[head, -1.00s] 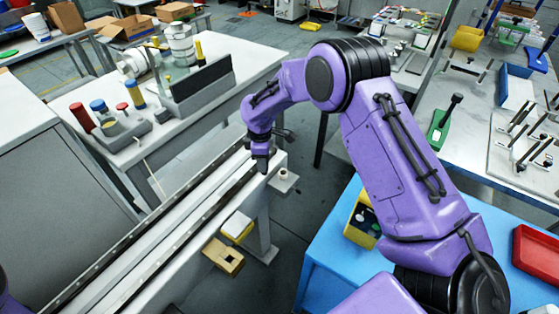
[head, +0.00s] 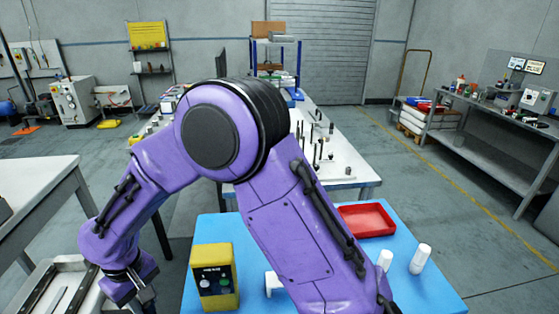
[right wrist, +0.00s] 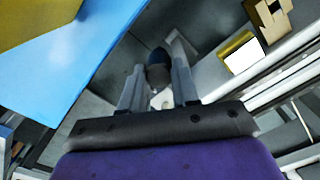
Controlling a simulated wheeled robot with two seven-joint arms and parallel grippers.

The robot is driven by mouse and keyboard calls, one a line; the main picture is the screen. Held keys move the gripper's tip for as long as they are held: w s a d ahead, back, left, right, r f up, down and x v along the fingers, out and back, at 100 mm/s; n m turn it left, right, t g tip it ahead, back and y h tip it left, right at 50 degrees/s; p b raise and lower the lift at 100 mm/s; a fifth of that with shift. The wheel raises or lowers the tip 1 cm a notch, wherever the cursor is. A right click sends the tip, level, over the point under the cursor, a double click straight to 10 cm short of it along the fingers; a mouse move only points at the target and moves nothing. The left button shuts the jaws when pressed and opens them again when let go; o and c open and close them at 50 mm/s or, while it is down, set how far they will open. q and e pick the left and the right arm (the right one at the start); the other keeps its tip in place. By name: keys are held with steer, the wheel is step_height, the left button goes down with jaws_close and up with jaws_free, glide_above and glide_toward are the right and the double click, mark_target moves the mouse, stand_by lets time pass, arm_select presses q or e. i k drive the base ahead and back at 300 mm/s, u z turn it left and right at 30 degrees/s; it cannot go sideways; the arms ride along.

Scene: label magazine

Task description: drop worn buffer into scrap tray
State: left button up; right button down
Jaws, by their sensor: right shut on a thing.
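My right gripper (head: 145,296) is at the lower left of the head view, left of the blue table. In the right wrist view its two grey fingers (right wrist: 159,72) are shut on a small dark, rounded piece (right wrist: 158,57), which looks like the worn buffer. Part of the piece is hidden between the fingers. A red tray (head: 367,219), likely the scrap tray, lies on the far right part of the blue table; the tray floor that shows is bare. My left gripper is not in view.
The blue table (head: 435,292) carries a yellow box with buttons (head: 214,278) and two white cylinders (head: 385,260) (head: 420,258). A pale rail (head: 52,285) runs at the lower left. My right arm covers the table's middle. A workbench (head: 345,165) stands behind.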

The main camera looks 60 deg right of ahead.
mark_target(369, 224)
steer(key=k, duration=0.55)
steer(key=z, duration=2.3)
